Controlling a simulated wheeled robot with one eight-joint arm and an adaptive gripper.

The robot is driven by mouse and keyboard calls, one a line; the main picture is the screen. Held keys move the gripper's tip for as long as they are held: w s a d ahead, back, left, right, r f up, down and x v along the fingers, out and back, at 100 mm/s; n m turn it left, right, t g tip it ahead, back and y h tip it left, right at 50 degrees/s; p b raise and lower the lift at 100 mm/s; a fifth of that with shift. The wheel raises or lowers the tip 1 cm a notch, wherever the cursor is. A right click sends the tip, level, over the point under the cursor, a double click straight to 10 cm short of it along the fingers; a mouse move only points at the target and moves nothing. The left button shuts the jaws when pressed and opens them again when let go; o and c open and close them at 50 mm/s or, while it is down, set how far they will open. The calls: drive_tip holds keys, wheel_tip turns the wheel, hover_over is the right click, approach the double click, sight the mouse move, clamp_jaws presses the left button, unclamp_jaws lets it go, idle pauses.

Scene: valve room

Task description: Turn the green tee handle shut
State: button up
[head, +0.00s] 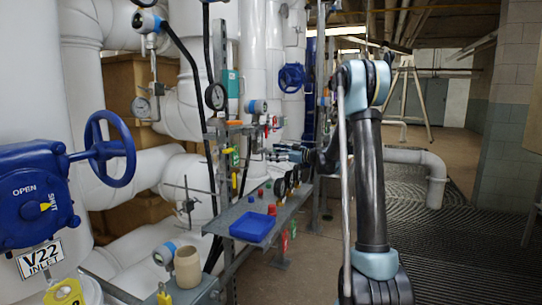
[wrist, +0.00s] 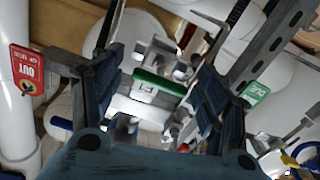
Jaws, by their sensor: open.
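A green tee handle (wrist: 160,82) shows in the wrist view as a short green bar with a small pale mark at its middle. It lies across the gap between the two dark fingers of my gripper (wrist: 157,88). The fingers are open, one at each side of the bar, and seem apart from it. In the head view my gripper (head: 290,151) is at the pipe rack, above the grey shelf, partly behind my arm. I cannot make out the green handle for sure in the head view.
A red tag (wrist: 27,70) hangs left and a green tag (wrist: 255,93) right in the wrist view. In the head view, a blue tray (head: 252,227) sits on the grey shelf (head: 222,217). A blue handwheel (head: 110,148) stands out at left. Floor at right is clear.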

drive_tip(key=shift+w+a, duration=0.25)
drive_tip(key=shift+a, duration=0.45)
drive_tip(key=shift+c, duration=0.5)
drive_tip(key=c, duration=1.1)
